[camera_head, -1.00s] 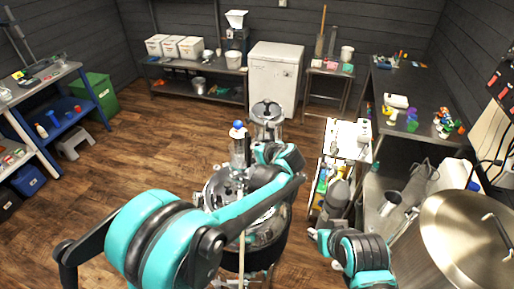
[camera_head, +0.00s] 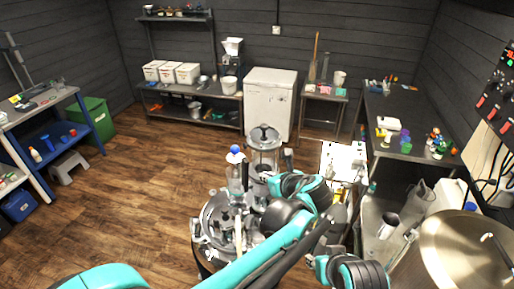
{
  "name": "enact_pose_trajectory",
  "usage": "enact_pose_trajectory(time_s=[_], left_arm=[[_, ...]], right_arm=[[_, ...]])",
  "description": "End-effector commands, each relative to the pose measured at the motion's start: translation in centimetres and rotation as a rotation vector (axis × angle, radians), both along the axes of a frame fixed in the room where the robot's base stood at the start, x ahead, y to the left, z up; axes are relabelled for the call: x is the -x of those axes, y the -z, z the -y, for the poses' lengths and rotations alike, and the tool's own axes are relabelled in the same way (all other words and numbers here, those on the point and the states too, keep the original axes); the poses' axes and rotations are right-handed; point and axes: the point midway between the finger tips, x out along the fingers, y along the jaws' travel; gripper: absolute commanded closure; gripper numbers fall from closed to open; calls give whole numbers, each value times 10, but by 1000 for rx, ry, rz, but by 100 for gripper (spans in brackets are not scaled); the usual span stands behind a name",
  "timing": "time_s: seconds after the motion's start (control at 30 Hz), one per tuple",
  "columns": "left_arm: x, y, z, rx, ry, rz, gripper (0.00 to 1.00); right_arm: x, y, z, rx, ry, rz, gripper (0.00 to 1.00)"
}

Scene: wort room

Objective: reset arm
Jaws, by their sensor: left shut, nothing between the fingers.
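My left arm comes in from the lower left and reaches over the metal pot to its wrist right of centre. My left gripper (camera_head: 288,157) shows only as a small grey tip beyond the teal and black wrist; it is shut and empty, pointing away from me near the glass-walled vessel (camera_head: 264,158). Whether it touches the vessel I cannot tell. Part of my right arm, teal and black, shows at the bottom right of centre; no right gripper shows.
A tall bottle with a blue cap (camera_head: 237,175) stands at the pot. A white-topped cart (camera_head: 343,160) and a dark bench (camera_head: 385,108) are to the right. A big steel kettle (camera_head: 455,255) fills the lower right.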

Motion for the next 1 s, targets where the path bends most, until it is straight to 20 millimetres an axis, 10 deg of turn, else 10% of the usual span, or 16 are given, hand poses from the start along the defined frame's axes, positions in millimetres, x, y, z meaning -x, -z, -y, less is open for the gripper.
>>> enact_pose_trajectory(time_s=[0.27,0.6,0.8,1.0], left_arm=[[18,32,-53,243,-178,18,100],[137,166,-195,1252,-1071,198,100],[202,239,-224,1754,-1607,351,100],[228,272,-229,2005,-1895,436,100]], right_arm=[[0,32,0,0,0,0,66],[0,135,0,0,0,0,66],[0,182,0,0,0,0,66],[0,200,0,0,0,0,66]])
